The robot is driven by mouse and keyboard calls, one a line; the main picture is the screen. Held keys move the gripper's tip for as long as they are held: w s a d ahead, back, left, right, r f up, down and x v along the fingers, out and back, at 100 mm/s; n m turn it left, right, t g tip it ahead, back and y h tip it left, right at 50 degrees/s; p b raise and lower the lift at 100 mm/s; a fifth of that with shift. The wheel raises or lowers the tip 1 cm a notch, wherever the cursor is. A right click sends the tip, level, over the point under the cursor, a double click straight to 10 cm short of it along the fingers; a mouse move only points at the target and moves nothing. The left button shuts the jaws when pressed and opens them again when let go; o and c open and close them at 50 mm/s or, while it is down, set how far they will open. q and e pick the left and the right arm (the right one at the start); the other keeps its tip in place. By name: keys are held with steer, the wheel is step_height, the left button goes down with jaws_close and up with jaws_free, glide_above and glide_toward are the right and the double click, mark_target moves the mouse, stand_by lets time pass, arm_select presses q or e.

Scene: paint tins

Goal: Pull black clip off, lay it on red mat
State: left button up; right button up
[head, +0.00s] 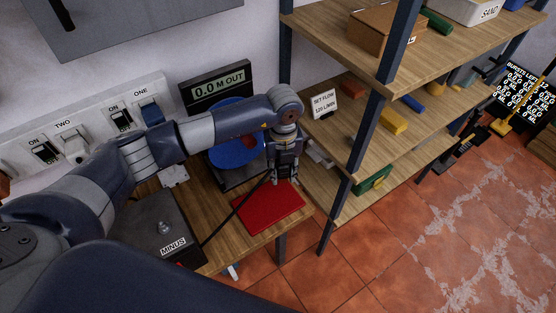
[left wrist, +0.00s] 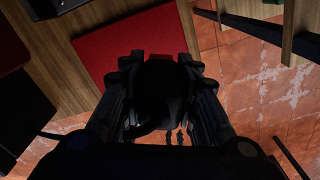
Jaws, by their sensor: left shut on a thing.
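The red mat (head: 262,210) lies flat near the front right corner of the wooden bench. It also shows in the left wrist view (left wrist: 125,42). The fingers mostly hide the clip in the head view. A black cable (head: 236,211) runs from the gripper down to the left across the mat's left edge. I cannot tell whether the clip touches the mat. My right gripper is not in view.
A dark box marked MINUS (head: 150,225) with a metal post stands left of the mat. A wooden shelf unit (head: 345,185) with a dark upright stands close on the right. The bench edge is near the mat.

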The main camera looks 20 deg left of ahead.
arm_select(q)
steer(key=shift+d, duration=0.1)
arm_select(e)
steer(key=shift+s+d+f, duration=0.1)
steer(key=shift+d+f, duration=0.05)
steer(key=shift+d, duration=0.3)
arm_select(q)
steer(key=b, duration=0.6)
glide_above(282, 195)
step_height(282, 195, down, 8)
steer(key=shift+w+r, duration=0.1)
steer(key=shift+r, duration=0.15)
steer(key=shift+f, duration=0.1)
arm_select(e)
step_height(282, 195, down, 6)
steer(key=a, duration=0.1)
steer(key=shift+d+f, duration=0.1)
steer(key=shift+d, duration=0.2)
arm_select(q)
steer(key=shift+f+b, duration=0.7)
steer(key=shift+b, duration=0.05)
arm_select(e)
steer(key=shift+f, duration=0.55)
arm_select(q)
steer(key=o, duration=1.3)
steer(key=shift+c, duration=0.2)
steer(key=shift+r, duration=0.15)
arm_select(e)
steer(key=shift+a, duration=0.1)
